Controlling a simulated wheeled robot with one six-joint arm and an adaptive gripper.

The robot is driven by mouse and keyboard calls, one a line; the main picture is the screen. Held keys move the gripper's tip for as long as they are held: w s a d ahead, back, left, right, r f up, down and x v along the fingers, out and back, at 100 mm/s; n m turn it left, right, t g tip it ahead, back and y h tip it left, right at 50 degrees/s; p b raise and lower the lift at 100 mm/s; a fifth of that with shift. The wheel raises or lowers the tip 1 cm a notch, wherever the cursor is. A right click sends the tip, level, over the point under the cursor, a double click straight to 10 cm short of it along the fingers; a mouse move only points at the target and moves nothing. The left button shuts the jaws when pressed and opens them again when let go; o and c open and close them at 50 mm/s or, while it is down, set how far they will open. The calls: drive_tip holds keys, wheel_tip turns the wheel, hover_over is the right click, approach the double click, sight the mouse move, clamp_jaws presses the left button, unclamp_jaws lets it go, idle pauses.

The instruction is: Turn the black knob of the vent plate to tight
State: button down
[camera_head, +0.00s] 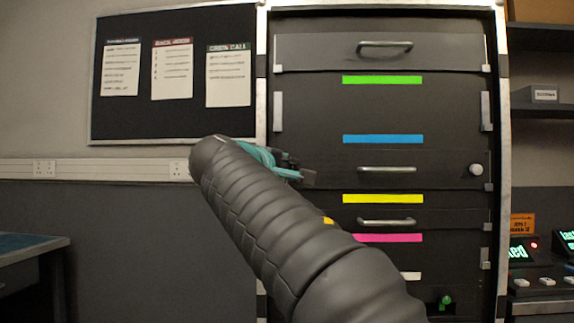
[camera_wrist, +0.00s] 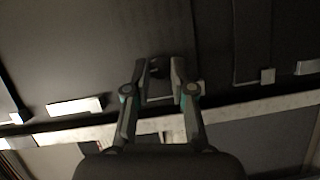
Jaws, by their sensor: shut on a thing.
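The rack (camera_head: 350,108) with dark panels stands ahead of me in the head view. My gripper (camera_head: 307,177) is in front of its left side, beside the panel with the blue strip. In the wrist view my gripper (camera_wrist: 158,75) has its two fingers on either side of a small dark knob (camera_wrist: 157,69) that stands out from a dark plate (camera_wrist: 90,50). The fingers are shut on this black knob. My gripper and arm hide the knob in the head view. Any tight mark cannot be made out.
Handles (camera_head: 386,169) and a white round knob (camera_head: 476,170) stick out from the rack front. A desk (camera_head: 30,246) is at lower left, and a console (camera_head: 540,283) with lit displays is at right. A notice board (camera_head: 175,75) hangs on the left wall.

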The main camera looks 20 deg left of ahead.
drive_tip(key=shift+m, duration=0.5)
drive_tip(key=shift+g, duration=0.3)
drive_tip(key=c, duration=1)
unclamp_jaws()
drive_tip(key=s, duration=0.4)
drive_tip(key=s+a+r, duration=0.1)
drive_tip(key=s, duration=0.6)
drive_tip(key=shift+s+a+r, duration=0.15)
drive_tip(key=shift+s+a, duration=0.2)
drive_tip(key=shift+s, duration=0.05)
